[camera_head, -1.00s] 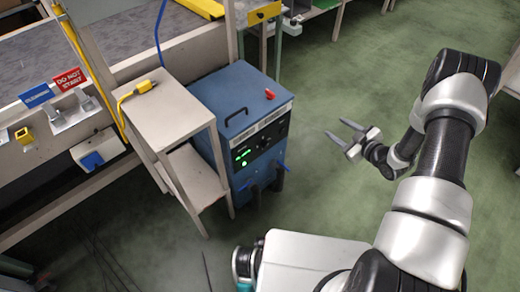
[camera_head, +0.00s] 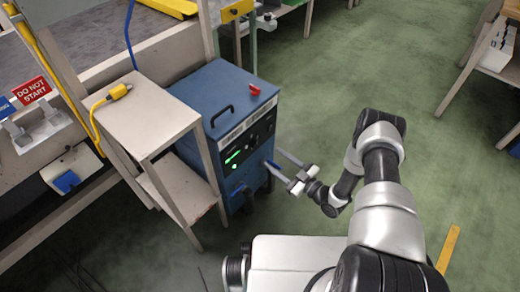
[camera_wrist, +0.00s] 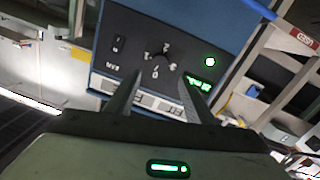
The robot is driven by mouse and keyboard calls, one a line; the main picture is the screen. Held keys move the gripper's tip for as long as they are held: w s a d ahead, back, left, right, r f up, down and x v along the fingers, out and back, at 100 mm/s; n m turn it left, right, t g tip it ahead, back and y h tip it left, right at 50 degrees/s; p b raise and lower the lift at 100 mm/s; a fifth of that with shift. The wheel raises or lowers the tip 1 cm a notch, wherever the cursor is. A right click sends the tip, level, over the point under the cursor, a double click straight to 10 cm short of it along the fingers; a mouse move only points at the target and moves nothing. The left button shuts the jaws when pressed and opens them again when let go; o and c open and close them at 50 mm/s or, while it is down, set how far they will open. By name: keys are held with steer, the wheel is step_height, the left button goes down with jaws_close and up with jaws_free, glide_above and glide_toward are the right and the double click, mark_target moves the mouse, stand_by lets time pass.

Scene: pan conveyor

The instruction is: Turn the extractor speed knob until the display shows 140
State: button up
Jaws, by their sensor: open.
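The extractor is a blue cabinet (camera_head: 240,97) with a black front panel, left of my gripper in the head view. Its green display (camera_head: 233,157) is lit, but the digits are too small to read; it also shows in the wrist view (camera_wrist: 199,85). A dark round knob (camera_wrist: 158,59) with pale marks around it sits on the panel. My gripper (camera_head: 273,160) is open and empty, its fingers pointing at the cabinet front. In the wrist view the fingertips (camera_wrist: 160,76) are spread below the knob, with no clear contact.
A beige stand (camera_head: 150,108) with a yellow connector (camera_head: 119,92) stands left of the cabinet. A red object (camera_head: 255,89) and a black handle lie on the cabinet top. A green lamp (camera_wrist: 210,62) glows near the display. Green floor is open to the right.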

mark_target(256, 145)
steer(key=b+x, duration=0.1)
steer(key=x, duration=0.7)
steer(key=shift+w+a, duration=0.2)
steer(key=shift+a, duration=0.05)
steer(key=c, duration=1.1)
